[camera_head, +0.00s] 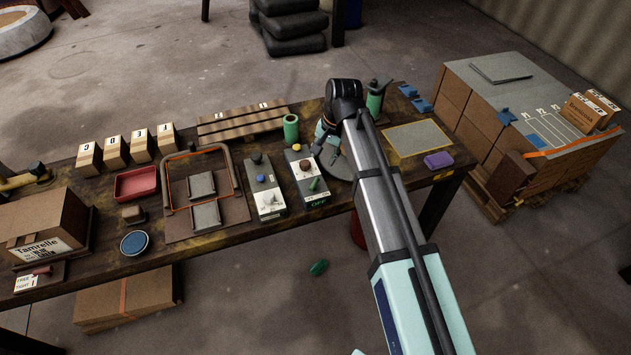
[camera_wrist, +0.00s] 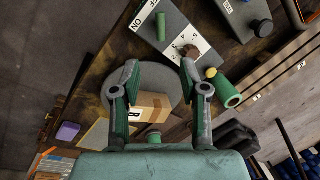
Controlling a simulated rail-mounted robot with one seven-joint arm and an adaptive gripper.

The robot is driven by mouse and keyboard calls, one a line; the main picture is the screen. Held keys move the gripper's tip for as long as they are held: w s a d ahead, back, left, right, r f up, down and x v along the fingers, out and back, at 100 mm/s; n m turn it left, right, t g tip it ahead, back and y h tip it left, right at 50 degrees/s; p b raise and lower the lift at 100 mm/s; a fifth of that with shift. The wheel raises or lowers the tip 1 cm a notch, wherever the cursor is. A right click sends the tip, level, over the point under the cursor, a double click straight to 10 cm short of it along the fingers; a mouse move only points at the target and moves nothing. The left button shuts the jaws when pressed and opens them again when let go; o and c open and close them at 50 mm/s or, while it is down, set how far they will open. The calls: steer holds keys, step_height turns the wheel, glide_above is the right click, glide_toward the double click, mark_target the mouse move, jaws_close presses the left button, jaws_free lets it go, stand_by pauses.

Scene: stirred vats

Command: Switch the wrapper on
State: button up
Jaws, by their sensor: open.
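The wrapper appears to be the round grey turntable (camera_wrist: 172,84) with a cardboard carton (camera_wrist: 152,104) on it. In the head view my arm partly hides the turntable (camera_head: 341,168). Beside it is a grey control box (camera_head: 301,169) with a brown knob, a green lever (camera_head: 315,184) and an OFF label. In the wrist view the box (camera_wrist: 180,22) shows ON and OFF labels, the green lever (camera_wrist: 161,25) and the brown knob (camera_wrist: 189,51). I cannot tell the lever's setting. My gripper (camera_wrist: 158,68) is open and empty above the turntable, apart from the lever.
A green cylinder (camera_head: 291,128) stands behind the boxes. A green bottle (camera_head: 375,98) and a purple block (camera_head: 438,160) are to the right. A green object (camera_head: 318,268) lies on the floor.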

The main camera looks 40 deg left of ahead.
mark_target(315, 183)
steer(key=a+f+p, duration=0.1)
steer(key=f, duration=0.4)
steer(key=a+f+p, duration=0.1)
steer(key=f, duration=0.3)
steer(key=a+f+p, duration=0.1)
steer(key=f, duration=0.4)
steer(key=shift+s+f+p, duration=0.3)
steer(key=shift+p, duration=0.05)
steer(key=shift+d, duration=0.1)
jaws_close()
